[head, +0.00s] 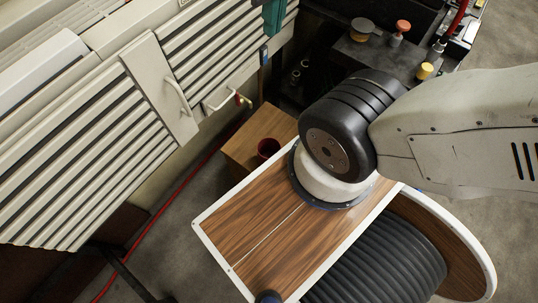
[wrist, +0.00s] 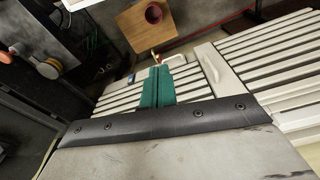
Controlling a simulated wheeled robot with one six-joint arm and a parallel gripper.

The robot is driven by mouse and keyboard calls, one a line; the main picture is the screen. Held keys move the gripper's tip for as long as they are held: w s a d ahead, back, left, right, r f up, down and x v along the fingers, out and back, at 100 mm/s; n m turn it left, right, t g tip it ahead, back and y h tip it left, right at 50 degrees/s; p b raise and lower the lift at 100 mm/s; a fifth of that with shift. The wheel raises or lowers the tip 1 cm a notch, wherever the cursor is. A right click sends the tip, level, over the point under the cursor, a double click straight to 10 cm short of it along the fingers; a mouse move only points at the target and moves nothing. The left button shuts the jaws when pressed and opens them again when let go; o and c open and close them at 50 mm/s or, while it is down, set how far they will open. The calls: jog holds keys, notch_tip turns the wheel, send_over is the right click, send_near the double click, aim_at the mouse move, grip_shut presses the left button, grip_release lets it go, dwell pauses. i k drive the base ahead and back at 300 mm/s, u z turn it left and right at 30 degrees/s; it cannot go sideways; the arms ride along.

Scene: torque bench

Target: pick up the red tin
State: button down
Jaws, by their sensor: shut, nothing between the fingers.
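The red tin (head: 268,147) stands on a small wooden block (head: 245,148) left of the big black arm joint in the head view. Its round top faces up. In the wrist view the tin (wrist: 153,13) shows near the top edge, on the wooden surface (wrist: 140,38). My gripper (wrist: 157,70) shows in the wrist view as two teal fingers side by side, shut and empty. The fingers are apart from the tin, with slatted panelling visible beyond them. A teal shape at the top edge of the head view looks like the same fingers, cut off by the frame.
A slatted pale cabinet (head: 70,150) with handles fills the left. A dark bench (head: 375,55) with knobs is at upper right. A red hose (head: 180,187) runs along the floor.

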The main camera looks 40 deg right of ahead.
aim_at(267, 147)
jog(key=u, duration=0.05)
jog(key=k, duration=0.5)
jog(key=z, duration=1.55)
jog(key=k, duration=1.25)
jog(key=u, duration=1.7)
jog(key=i, duration=0.5)
